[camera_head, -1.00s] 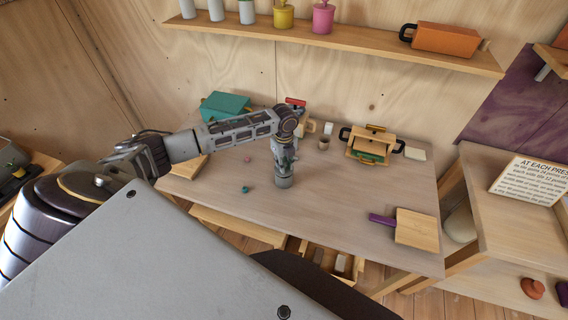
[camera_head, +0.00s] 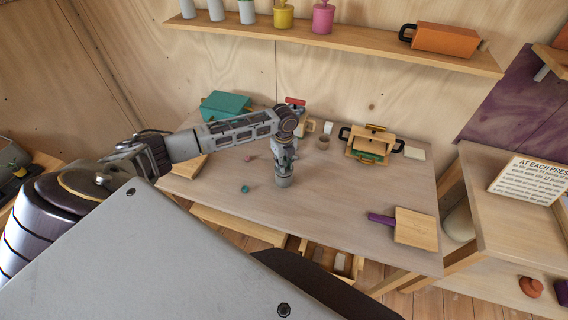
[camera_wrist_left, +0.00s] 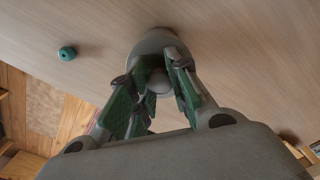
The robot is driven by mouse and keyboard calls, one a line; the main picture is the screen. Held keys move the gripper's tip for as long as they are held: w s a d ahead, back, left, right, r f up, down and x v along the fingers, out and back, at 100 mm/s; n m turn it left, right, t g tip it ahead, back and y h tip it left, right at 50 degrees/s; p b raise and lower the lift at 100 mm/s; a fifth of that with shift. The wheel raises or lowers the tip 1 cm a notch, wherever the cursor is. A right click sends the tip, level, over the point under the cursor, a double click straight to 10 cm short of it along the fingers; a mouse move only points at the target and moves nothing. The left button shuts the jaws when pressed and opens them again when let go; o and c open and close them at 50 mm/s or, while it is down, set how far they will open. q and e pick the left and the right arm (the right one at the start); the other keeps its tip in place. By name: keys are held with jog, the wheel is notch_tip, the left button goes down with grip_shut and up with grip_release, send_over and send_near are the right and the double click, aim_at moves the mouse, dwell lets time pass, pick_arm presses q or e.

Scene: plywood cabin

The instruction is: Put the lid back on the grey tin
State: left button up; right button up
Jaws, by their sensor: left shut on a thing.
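The grey tin (camera_head: 283,181) stands upright on the table, below my left gripper. My left gripper (camera_head: 284,163) points down over it. In the left wrist view my left gripper (camera_wrist_left: 158,85) is shut on the round grey knob of the lid (camera_wrist_left: 155,40), whose rim shows beyond the fingers. The lid is at or just over the tin's top; I cannot tell whether it is fully seated. My right gripper is not in view.
A wooden board with a purple handle (camera_head: 414,228) lies at the right front. A wooden press (camera_head: 371,146) and a small cup (camera_head: 323,143) stand behind. The table's middle right is clear.

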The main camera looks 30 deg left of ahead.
pick_arm(q)
jog(key=shift+f+p, duration=0.15)
jog(key=shift+p, duration=0.6)
dwell(1.2)
dwell(0.5)
jog(key=o, duration=0.9)
jog(key=o, duration=0.5)
jog(key=shift+r, duration=0.2)
jog(key=shift+r, duration=3.3)
